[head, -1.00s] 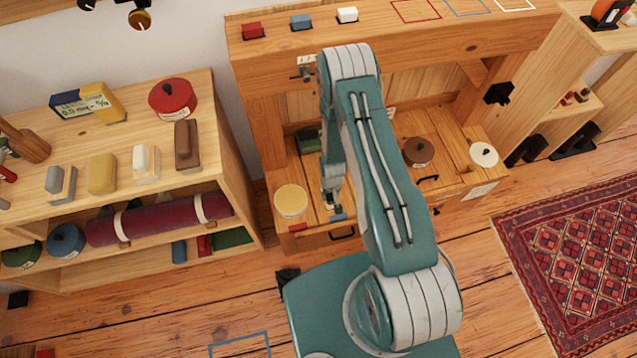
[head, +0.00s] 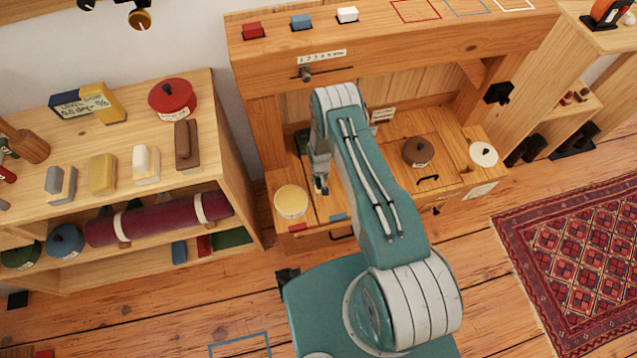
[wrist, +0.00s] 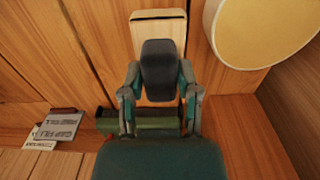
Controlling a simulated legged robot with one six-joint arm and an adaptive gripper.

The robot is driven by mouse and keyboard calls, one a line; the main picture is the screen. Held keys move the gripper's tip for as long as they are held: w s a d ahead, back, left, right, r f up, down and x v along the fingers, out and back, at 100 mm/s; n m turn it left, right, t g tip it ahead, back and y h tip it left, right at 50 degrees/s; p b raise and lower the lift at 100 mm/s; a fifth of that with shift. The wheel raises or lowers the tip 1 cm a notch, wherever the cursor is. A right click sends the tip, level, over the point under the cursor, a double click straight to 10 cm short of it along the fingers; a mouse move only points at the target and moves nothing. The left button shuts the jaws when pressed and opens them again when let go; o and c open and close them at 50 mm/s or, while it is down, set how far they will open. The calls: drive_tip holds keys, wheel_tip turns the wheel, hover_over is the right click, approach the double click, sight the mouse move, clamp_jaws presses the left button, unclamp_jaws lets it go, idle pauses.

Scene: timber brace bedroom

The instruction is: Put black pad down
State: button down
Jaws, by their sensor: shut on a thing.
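The black pad (wrist: 160,62) shows in the wrist view as a dark, rounded block between my fingertips. A pale wooden piece (wrist: 158,18) shows just past it; I cannot tell whether it is part of the pad. My gripper (wrist: 160,85) is shut on the black pad. In the head view my gripper (head: 320,186) points down over the left part of the wooden desk (head: 333,207), right of and a little behind the round yellow-topped tin (head: 291,202). The pad is small and mostly hidden there, and I cannot tell whether it touches the desk.
The yellow tin top (wrist: 262,28) is close by in the wrist view. A green object (wrist: 150,122) lies beyond my fingers, with printed cards (wrist: 55,130) to its left. A brown round-lidded object (head: 418,151) and a white one (head: 484,154) stand farther right on the desk.

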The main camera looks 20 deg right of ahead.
sight(319, 183)
drive_tip(key=shift+w+f, duration=0.4)
drive_tip(key=shift+f, duration=1.65)
drive_tip(key=shift+c, duration=1.7)
unclamp_jaws()
drive_tip(key=shift+f, duration=0.1)
